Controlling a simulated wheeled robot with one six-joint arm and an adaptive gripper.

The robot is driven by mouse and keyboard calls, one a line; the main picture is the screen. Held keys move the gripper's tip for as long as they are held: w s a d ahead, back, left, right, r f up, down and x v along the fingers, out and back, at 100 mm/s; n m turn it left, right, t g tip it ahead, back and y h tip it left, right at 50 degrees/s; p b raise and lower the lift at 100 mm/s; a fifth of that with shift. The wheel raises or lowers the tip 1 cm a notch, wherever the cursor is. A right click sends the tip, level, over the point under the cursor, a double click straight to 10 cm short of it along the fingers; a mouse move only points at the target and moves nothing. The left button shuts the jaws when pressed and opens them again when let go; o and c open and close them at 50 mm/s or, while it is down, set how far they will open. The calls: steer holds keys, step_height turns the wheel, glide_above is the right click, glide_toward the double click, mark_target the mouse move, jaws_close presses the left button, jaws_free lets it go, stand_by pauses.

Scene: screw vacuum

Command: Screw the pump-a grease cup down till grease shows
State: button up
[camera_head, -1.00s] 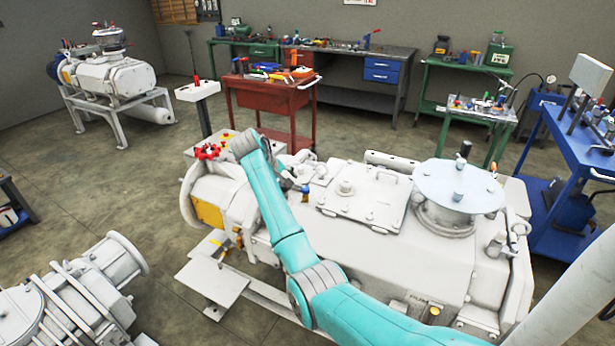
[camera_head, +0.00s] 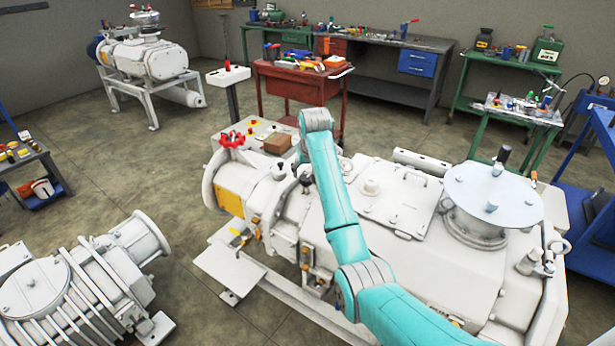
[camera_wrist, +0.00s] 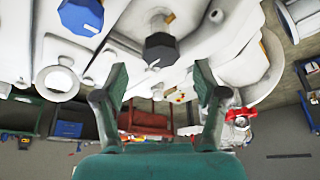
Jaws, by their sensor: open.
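A large white vacuum pump (camera_head: 350,225) lies under my teal arm in the head view. In the wrist view a dark faceted cap (camera_wrist: 160,50) on a brass-coloured stem stands on the white housing, just beyond my fingertips. A blue faceted knob (camera_wrist: 82,16) with a white mark stands to its left. I cannot tell for sure which of them is the grease cup; no grease is visible. My gripper (camera_wrist: 161,76) is open, with its two fingers spread wide and nothing between them. In the head view my arm hides the gripper.
A red handwheel (camera_head: 232,138) and a brown box (camera_head: 277,144) are at the pump's left end. A red tool cart (camera_head: 300,85) stands behind it. A second grey-white pump (camera_head: 75,285) is at the lower left. Open floor (camera_head: 150,190) lies between them.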

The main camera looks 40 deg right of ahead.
mark_target(306, 178)
steer(key=shift+x, duration=1.7)
steer(key=shift+a, duration=0.1)
steer(key=c, duration=1.1)
steer(key=shift+c, duration=0.2)
steer(key=shift+w+a+m+g+h, duration=0.1)
steer(key=shift+m+g+h, duration=0.3)
steer(key=shift+m, duration=1.1)
steer(key=shift+m+g+h, duration=0.3)
steer(key=shift+m+h, duration=0.2)
steer(key=shift+m, duration=1)
